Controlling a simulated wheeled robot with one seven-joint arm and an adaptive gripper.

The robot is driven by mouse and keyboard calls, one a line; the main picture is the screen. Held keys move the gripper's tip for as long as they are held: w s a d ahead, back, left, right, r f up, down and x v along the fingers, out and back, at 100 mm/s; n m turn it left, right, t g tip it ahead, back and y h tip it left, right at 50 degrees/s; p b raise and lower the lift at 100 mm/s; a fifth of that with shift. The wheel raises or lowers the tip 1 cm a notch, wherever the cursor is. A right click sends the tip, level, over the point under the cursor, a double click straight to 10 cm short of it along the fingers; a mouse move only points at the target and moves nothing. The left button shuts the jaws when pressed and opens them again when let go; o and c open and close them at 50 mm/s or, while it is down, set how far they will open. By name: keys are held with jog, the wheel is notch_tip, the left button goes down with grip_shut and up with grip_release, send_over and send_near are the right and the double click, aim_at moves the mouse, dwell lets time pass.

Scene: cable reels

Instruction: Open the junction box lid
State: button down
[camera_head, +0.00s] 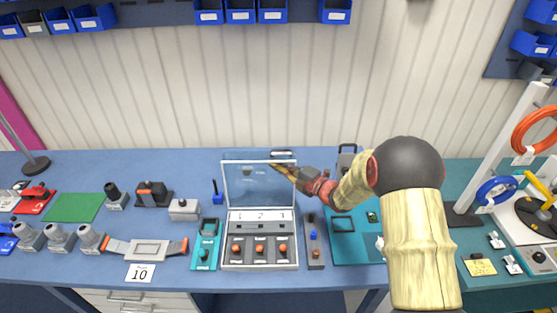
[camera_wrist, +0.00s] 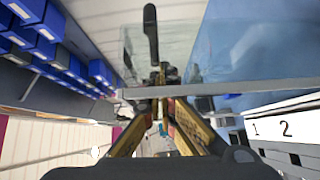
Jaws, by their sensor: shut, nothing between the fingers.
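The junction box (camera_head: 260,255) stands on the blue bench, a grey case with the numbers 1, 2, 3 and several red-orange knobs. Its clear lid (camera_head: 240,190) stands raised, roughly upright, along the back of the box. My gripper (camera_head: 274,168) is at the lid's upper right part, coming in from the right. In the wrist view the two yellow-and-black fingers (camera_wrist: 161,76) converge by the lid's grey edge (camera_wrist: 240,88). The fingers are shut with nothing between them. I cannot tell whether they touch the lid. The numbered panel (camera_wrist: 285,125) shows at the right there.
A teal device (camera_head: 206,245) stands left of the box and a grey switch strip (camera_head: 314,243) right of it. A teal mat (camera_head: 345,250) lies under my arm. Blue bins (camera_head: 240,12) hang on the wall. Bench space behind and left of the lid is mostly clear.

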jog(key=shift+w+f+m+g+p, duration=0.15)
jog(key=shift+w+m+g+p, duration=0.2)
jog(key=shift+w+p, duration=0.55)
